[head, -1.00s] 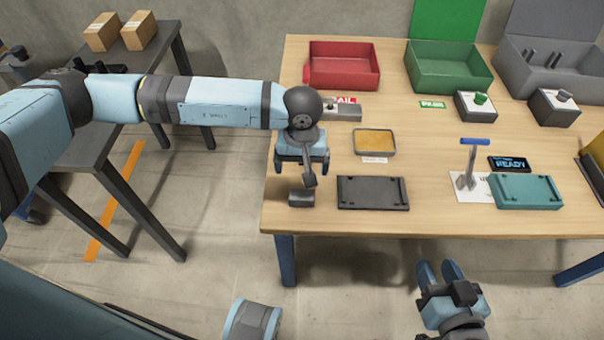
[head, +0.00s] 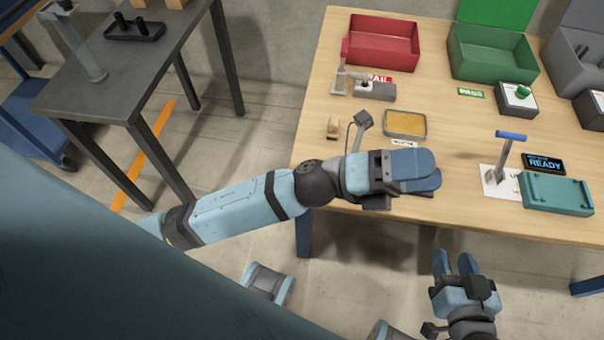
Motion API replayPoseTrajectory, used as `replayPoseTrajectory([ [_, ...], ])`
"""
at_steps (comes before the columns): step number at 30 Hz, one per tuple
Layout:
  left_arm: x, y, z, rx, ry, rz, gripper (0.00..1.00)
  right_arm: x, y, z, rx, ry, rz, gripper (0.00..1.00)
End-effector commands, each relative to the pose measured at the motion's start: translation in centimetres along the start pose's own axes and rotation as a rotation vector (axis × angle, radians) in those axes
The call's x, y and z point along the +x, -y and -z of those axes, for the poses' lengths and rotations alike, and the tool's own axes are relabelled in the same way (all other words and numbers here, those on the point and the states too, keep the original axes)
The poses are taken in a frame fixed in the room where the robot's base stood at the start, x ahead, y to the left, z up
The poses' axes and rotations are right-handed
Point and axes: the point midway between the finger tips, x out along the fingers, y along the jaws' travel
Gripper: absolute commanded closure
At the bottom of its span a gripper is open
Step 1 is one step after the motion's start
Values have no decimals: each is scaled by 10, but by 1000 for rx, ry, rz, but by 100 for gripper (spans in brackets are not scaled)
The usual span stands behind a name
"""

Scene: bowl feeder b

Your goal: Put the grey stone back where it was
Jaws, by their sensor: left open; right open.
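I cannot pick out the grey stone with certainty in the head view. My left gripper (head: 432,172) is open and points right over the table's front-left part, in front of the yellow-filled tray (head: 405,123). It covers most of the dark plate seen there before, and I cannot see what lies beneath it. No object shows between its fingers. My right gripper (head: 454,262) is open and empty, low in front of the table's front edge. A grey box (head: 377,92) sits beside the FAIL label (head: 378,78).
A small tan block (head: 332,127) stands near the table's left edge. A red bin (head: 383,45) and a green bin (head: 490,55) stand at the back. A blue-handled stand (head: 508,150) and a teal plate (head: 556,196) are at the right.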

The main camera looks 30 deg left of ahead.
Motion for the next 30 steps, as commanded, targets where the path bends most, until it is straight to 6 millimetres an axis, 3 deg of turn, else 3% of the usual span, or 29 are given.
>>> replayPoseTrajectory([
  [3, -39, -12, -30, -429, 349, -46, 7, 0, 0, 0, 0, 0, 0, 57],
  [7, -103, -38, -45, -888, 713, -66, 7, 0, 0, 0, 0, 0, 0, 57],
  [12, -187, -66, -27, -1378, 1112, -45, 7, 0, 0, 0, 0, 0, 0, 57],
  [15, -220, -74, -11, -1563, 1266, -23, 7, 0, 0, 0, 0, 0, 0, 57],
  [20, -243, -78, 4, -1695, 1377, -2, 7, 0, 0, 0, -1, 1, 0, 57],
  [30, -243, -75, 3, -1703, 1385, -3, 7, -1, -1, 4, 0, 0, -3, 57],
])
